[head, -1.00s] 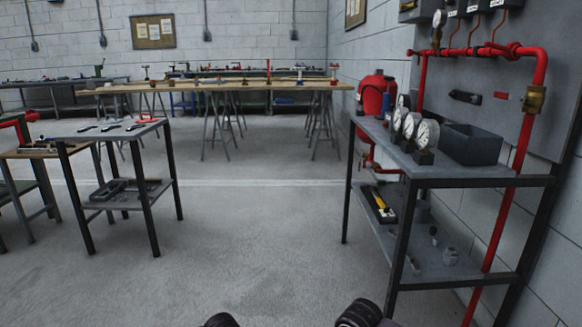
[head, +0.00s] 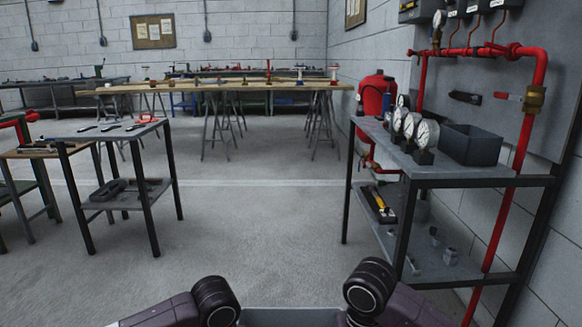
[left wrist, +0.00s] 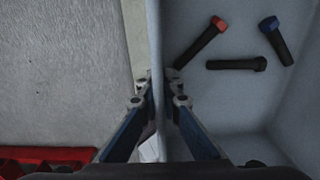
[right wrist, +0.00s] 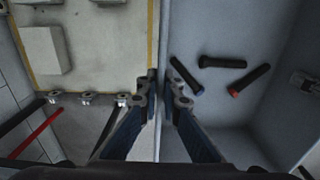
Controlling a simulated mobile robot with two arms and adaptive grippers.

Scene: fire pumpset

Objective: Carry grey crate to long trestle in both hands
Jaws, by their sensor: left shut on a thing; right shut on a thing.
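The grey crate (head: 292,317) shows at the bottom middle of the head view, between my two forearms; most of it is out of that view. In the left wrist view my left gripper (left wrist: 162,88) is shut on one wall of the crate (left wrist: 235,100), one finger inside and one outside. In the right wrist view my right gripper (right wrist: 162,88) is shut on a wall of the crate (right wrist: 225,110) in the same way. Bolts with red, blue and black heads lie inside the crate. The long trestle (head: 225,87) stands at the back middle, with small items on its wooden top.
A metal table (head: 85,131) with tools stands at left. A shelf bench (head: 460,172) with gauges and a dark grey bin (head: 470,144) stands at right, near red pipes. A red tank (head: 376,95) stands behind it. The floor (head: 255,215) between them is clear.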

